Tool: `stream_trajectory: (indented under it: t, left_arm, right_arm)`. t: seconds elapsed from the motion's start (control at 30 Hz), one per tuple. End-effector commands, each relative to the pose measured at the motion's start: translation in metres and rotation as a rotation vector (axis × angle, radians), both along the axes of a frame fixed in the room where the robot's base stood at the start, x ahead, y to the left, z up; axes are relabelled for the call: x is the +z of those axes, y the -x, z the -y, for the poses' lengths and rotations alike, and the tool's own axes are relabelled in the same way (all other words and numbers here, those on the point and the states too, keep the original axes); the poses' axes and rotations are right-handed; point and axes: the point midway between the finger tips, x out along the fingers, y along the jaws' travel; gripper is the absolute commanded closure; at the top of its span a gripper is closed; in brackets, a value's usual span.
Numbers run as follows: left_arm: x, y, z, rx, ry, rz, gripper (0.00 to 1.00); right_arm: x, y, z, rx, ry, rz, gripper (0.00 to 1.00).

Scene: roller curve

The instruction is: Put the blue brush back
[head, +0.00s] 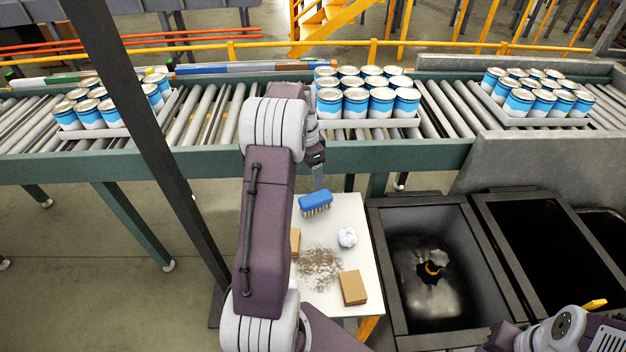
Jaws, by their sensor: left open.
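The blue brush (315,202) is near the far edge of a small white table (335,232), bristles down. My left gripper (318,178) is open and directly above the brush, pointing down. I cannot tell whether its fingertips touch the brush or whether the bristles rest on the table. My left arm runs up the middle of the view and hides the table's left side. Part of my right arm shows at the bottom right corner; its gripper is not visible.
On the table are a brown speckled mess (319,267), a crumpled white ball (347,237) and a cardboard block (353,287); another block is partly hidden. Dark bins (385,268) stand to the right. A roller conveyor (440,110) with trays of blue-and-white cans (381,103) runs behind.

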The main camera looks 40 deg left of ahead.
Motion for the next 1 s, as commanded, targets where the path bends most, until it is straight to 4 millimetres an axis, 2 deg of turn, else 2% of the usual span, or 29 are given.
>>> stream_trajectory:
  t: [0.07, 0.13, 0.17, 0.23, 0.3, 0.4, 0.5, 0.6, 0.67, 1.0]
  left_arm:
    - [0.001, 0.000, 0.001, 0.002, 0.000, 0.000, 0.33]
    - [0.001, 0.002, 0.017, 0.021, 0.000, -0.003, 0.33]
    - [0.001, 0.005, 0.030, 0.040, 0.001, -0.007, 0.33]
    - [0.000, 0.018, 0.073, 0.108, 0.000, -0.011, 0.33]
    - [-0.003, 0.042, 0.119, 0.197, 0.000, -0.012, 0.33]
    - [-0.012, 0.088, 0.172, 0.317, 0.002, -0.010, 0.33]
    - [-0.021, 0.131, 0.203, 0.414, 0.011, -0.004, 0.33]
    - [-0.027, 0.159, 0.217, 0.472, 0.017, -0.002, 0.33]
    - [-0.029, 0.166, 0.220, 0.492, 0.020, -0.001, 0.33]
    - [-0.030, 0.169, 0.221, 0.502, 0.020, -0.004, 0.33]
  right_arm:
    - [0.000, 0.000, 0.000, 0.000, 0.000, 0.000, 0.64]
    - [0.000, 0.000, 0.000, 0.000, 0.000, 0.000, 0.64]
    - [0.000, 0.000, 0.000, 0.000, 0.000, 0.000, 0.64]
    - [0.000, 0.000, 0.000, 0.000, 0.000, 0.000, 0.64]
    - [0.000, 0.000, 0.000, 0.000, 0.000, 0.000, 0.64]
    - [0.000, 0.000, 0.000, 0.000, 0.000, 0.000, 0.64]
    - [0.000, 0.000, 0.000, 0.000, 0.000, 0.000, 0.64]
    - [0.000, 0.000, 0.000, 0.000, 0.000, 0.000, 0.64]
    - [0.000, 0.000, 0.000, 0.000, 0.000, 0.000, 0.64]
    - [0.000, 0.000, 0.000, 0.000, 0.000, 0.000, 0.64]
